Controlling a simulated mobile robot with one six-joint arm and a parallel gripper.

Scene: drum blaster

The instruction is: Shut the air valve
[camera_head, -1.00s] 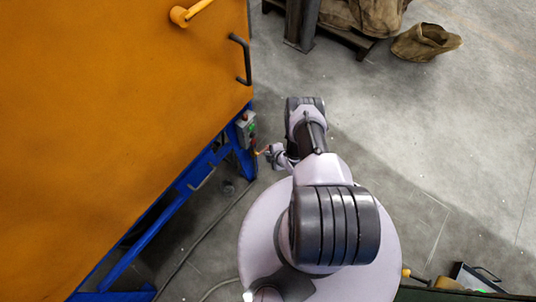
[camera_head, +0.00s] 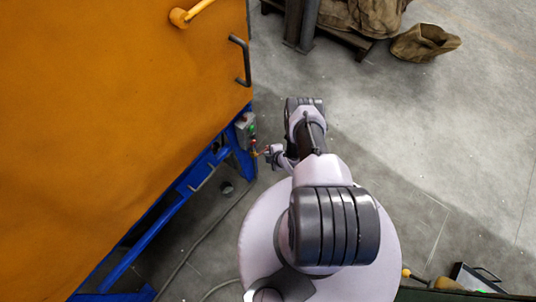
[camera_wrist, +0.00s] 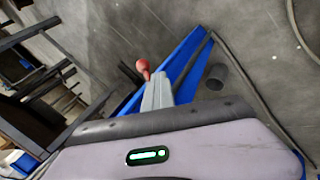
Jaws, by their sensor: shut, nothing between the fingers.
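The air valve shows in the head view as a small brass-and-red fitting (camera_head: 255,152) below the grey control box on the blue frame. In the wrist view a red rounded handle end (camera_wrist: 143,68) shows just beyond my fingertips; it looks like the valve's handle. My gripper (camera_wrist: 158,88) is shut and empty, its grey fingers close beside the red end. I cannot tell whether they touch. In the head view my gripper (camera_head: 267,152) is small, just right of the valve. The valve body is hidden in the wrist view, and the handle's angle is unclear.
The large orange cabinet (camera_head: 110,110) with a black handle (camera_head: 241,60) fills the left. The grey control box (camera_head: 246,125) sits on the blue frame (camera_head: 170,215) close to my gripper. A cable (camera_head: 205,235) lies on the floor.

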